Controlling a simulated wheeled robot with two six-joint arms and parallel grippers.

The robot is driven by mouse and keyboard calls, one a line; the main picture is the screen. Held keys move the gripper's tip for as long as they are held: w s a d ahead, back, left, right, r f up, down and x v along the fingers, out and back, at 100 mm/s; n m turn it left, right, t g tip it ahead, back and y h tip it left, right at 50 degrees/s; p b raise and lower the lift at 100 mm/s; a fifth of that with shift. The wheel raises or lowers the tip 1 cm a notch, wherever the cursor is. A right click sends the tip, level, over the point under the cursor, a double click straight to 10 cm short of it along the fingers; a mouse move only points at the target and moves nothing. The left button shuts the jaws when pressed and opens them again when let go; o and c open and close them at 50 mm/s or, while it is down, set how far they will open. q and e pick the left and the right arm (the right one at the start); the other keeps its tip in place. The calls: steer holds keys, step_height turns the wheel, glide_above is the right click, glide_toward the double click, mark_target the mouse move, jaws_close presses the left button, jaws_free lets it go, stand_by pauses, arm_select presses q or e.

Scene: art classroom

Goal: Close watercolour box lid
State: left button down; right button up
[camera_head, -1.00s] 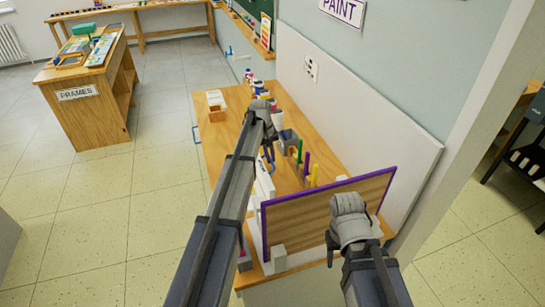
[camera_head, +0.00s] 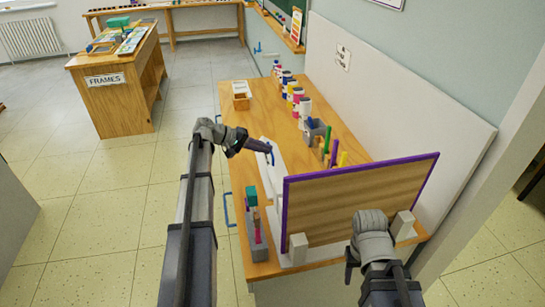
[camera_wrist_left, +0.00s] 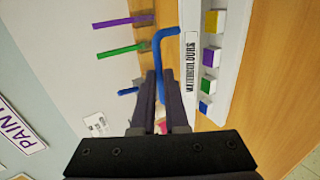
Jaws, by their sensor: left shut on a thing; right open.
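The white watercolour box (camera_head: 272,186) lies on the wooden table, partly hidden behind a purple-framed panel. In the left wrist view its label reads watercolours (camera_wrist_left: 191,64), beside a row of coloured blocks (camera_wrist_left: 207,56). A bent blue bar (camera_wrist_left: 162,50) meets the white edge beside the label. My left gripper (camera_wrist_left: 161,88) is shut on this blue bar; in the head view the gripper (camera_head: 267,147) is at the box's far end. How far the lid is tilted is unclear. My right gripper (camera_head: 352,270) is open and empty, in front of the panel.
The purple-framed panel (camera_head: 350,205) stands upright at the table's near end. Pens (camera_head: 333,150) and a row of paint bottles (camera_head: 297,98) stand along the wall side. A small wooden box (camera_head: 241,96) sits at the far left. Table (camera_head: 262,112) wood is bare between.

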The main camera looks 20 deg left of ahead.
arm_select(q)
steer(key=s+a+f+t+h+b, duration=0.1)
steer(key=f+b, duration=0.1)
steer(key=b, duration=0.3)
steer(key=s+a+f+t+h+b, duration=0.1)
steer(key=f+h+b, duration=0.1)
steer(key=b, duration=0.4)
steer(key=a+f+t+h+b, duration=0.1)
steer(key=a+f+h+b, duration=0.1)
steer(key=b, duration=0.3)
steer(key=shift+s+a+f+t+b, duration=0.1)
steer(key=shift+s+f+t+b, duration=0.05)
steer(key=shift+s+t+b, duration=0.2)
steer(key=shift+s+a+f+b, duration=0.15)
steer(key=shift+f+b, duration=0.1)
steer(key=shift+b, duration=0.05)
steer(key=shift+s+f, duration=0.15)
steer(key=shift+f, duration=0.05)
steer(key=c, duration=0.9)
jaws_free()
steer(key=shift+a, duration=0.1)
steer(key=shift+b+v, duration=0.45)
steer(key=shift+v, duration=3.4)
steer(key=shift+a+f, duration=0.1)
